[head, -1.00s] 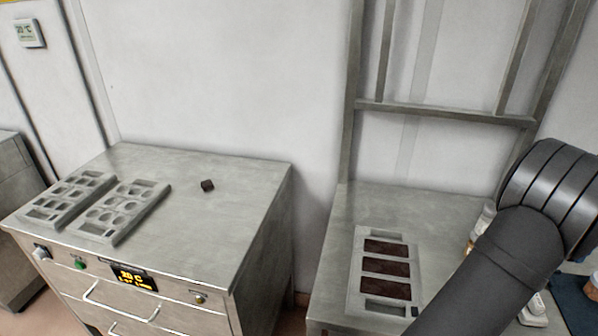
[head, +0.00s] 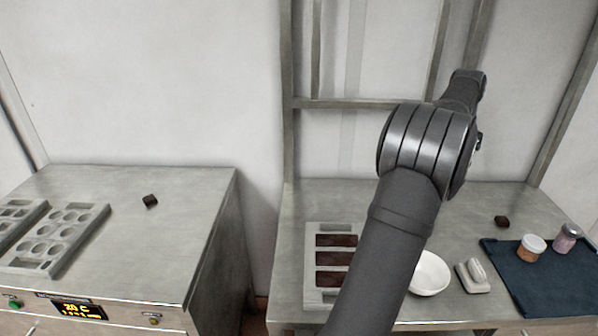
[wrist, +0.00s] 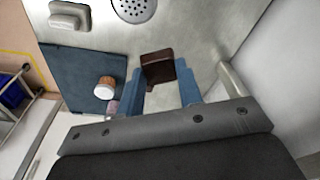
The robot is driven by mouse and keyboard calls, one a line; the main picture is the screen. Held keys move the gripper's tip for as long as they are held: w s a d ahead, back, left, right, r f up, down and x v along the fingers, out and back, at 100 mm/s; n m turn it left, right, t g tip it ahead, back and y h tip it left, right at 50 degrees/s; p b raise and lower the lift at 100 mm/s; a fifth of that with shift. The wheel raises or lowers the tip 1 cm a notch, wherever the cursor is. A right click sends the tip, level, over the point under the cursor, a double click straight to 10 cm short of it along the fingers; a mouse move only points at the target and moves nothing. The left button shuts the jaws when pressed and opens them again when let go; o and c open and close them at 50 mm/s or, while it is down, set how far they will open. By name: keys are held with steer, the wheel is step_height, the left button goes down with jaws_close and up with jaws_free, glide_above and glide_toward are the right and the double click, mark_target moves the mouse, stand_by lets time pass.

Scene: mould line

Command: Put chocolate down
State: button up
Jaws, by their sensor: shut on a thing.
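In the wrist view my gripper (wrist: 160,82) is shut on a dark brown chocolate (wrist: 157,64), held between its two blue fingers. Pale metal worktop shows around the piece. In the head view my arm rises over the right worktop (head: 455,200), and my gripper is not visible there. One dark chocolate (head: 502,221) shows at the back right of that worktop, near the mat's far edge. I cannot tell whether it is the piece in my gripper. Another small chocolate (head: 150,201) lies on the left cabinet's top (head: 190,225).
A grey mould (head: 310,265) with dark bars lies left of my arm. Moulds (head: 70,240) sit on the cabinet. A frame stands behind.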

steer(key=w+a+n, duration=0.2)
steer(key=w+a, duration=0.3)
steer(key=a, duration=0.6)
steer(key=w+a+n, duration=0.3)
steer(key=w+a, duration=0.1)
steer(key=a, duration=0.7)
steer(key=w+a+n+y, duration=0.1)
steer(key=a+n, duration=0.4)
steer(key=a, duration=2.1)
steer(key=n, duration=0.7)
glide_above(130, 223)
steer(key=shift+t+y, duration=0.3)
steer(key=shift+y, duration=0.1)
steer(key=f, duration=1.1)
steer(key=shift+s+d+f, duration=0.1)
steer(key=shift+d+f, duration=0.1)
steer(key=shift+f, duration=0.2)
steer(key=shift+a+f, duration=0.2)
steer(key=shift+f, duration=1.9)
steer(key=shift+f, duration=0.15)
